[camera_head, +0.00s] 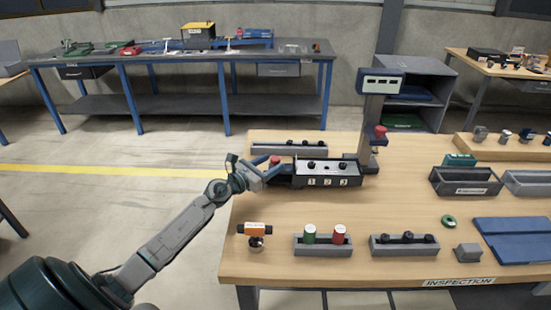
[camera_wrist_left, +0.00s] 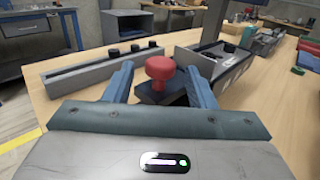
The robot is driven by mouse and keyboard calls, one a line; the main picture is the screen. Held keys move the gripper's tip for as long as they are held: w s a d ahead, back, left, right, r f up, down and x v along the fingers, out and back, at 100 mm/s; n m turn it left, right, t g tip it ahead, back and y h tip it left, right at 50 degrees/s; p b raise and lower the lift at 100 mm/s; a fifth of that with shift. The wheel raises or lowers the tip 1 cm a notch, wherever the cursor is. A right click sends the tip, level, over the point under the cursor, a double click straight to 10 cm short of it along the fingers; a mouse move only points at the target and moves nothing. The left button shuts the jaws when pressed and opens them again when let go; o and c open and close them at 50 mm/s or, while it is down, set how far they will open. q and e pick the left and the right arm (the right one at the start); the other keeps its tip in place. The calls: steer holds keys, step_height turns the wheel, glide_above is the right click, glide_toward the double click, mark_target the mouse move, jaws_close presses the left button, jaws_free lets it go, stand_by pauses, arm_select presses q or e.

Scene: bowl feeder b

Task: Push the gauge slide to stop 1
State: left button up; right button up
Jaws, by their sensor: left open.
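The gauge fixture (camera_head: 328,182) is a dark box on the wooden table with labels 1, 2 and 3 on its front. A red mushroom knob (camera_head: 275,160) stands at its left end. In the left wrist view the knob (camera_wrist_left: 160,68) sits on a dark block (camera_wrist_left: 158,92), which appears to be the gauge slide. My left gripper (camera_head: 274,172) is open at this end. In the wrist view its two blue fingers (camera_wrist_left: 161,82) stand on either side of the knob, with gaps visible. The slide's exact position against the stops is unclear. My right gripper is out of view.
A grey rail tray with black parts (camera_head: 289,149) lies behind the fixture. A gauge column with a display (camera_head: 381,84) rises at its right end. In front are an orange-topped item (camera_head: 255,230) and two part trays (camera_head: 322,250) (camera_head: 404,249).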

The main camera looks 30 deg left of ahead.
mark_target(291, 167)
arm_select(q)
steer(key=shift+x, duration=1)
steer(key=shift+w+d, duration=0.1)
steer(key=shift+w, duration=0.25)
jaws_close()
steer(key=shift+w+d+r+p, duration=0.1)
steer(key=shift+w+d+p, duration=0.15)
steer(key=shift+d+p, duration=0.25)
steer(key=w+d, duration=0.1)
steer(key=d+p, duration=0.1)
steer(key=shift+w+d, duration=0.35)
steer(key=shift+w, duration=0.05)
steer(key=shift+w+d, duration=0.15)
steer(key=shift+d, duration=0.1)
